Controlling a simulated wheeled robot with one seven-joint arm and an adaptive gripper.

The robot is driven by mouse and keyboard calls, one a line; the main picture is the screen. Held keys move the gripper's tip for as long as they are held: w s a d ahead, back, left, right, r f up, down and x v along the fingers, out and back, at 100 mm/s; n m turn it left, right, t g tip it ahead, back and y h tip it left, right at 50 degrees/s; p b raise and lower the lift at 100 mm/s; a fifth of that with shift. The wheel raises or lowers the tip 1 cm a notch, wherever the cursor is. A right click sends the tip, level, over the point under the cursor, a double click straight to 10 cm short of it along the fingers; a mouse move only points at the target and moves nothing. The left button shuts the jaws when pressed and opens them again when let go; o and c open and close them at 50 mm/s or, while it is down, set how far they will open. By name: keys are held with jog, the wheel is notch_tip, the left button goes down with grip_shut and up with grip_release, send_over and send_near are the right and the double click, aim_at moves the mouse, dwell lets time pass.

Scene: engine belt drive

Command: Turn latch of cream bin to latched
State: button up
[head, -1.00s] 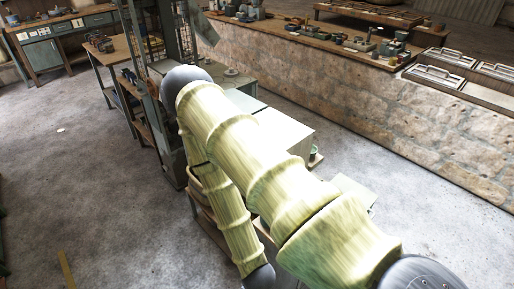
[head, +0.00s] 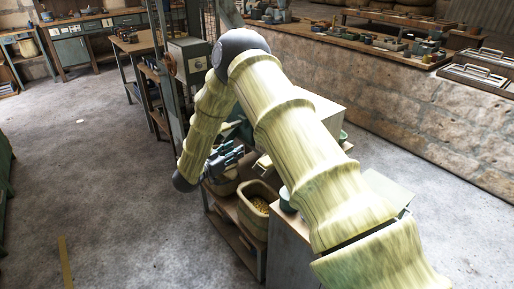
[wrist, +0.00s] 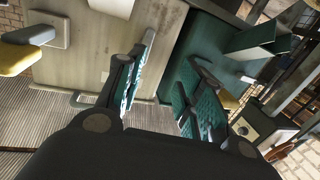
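My gripper (head: 226,158) is partly visible in the head view, beside my forearm and above the shelf unit. In the wrist view my gripper (wrist: 170,62) is open, with nothing seen between its teal-padded fingers. A cream-coloured tub (head: 256,222) with yellow contents stands below and right of the gripper in the head view. I cannot tell whether this is the cream bin, and no latch shows clearly on it. In the wrist view a pale panel (wrist: 85,60) lies beyond the left finger. A yellow-and-grey part (wrist: 22,48) sticks out at the left edge.
A wooden shelf unit (head: 238,245) and a grey cabinet (head: 290,250) stand below my arm. A dark teal box-like body (wrist: 205,45) lies behind the right finger. A stone wall with a workbench runs along the right.

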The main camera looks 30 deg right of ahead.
jog(key=w+d+r+m+g+h+b, duration=0.1)
jog(key=d+r+m+g+b, duration=0.1)
jog(key=d, duration=0.9)
jog(key=shift+d+r+m+g, duration=0.4)
jog(key=shift+m+g, duration=0.2)
jog(key=shift+g, duration=0.4)
jog(key=shift+w, duration=0.1)
grip_shut()
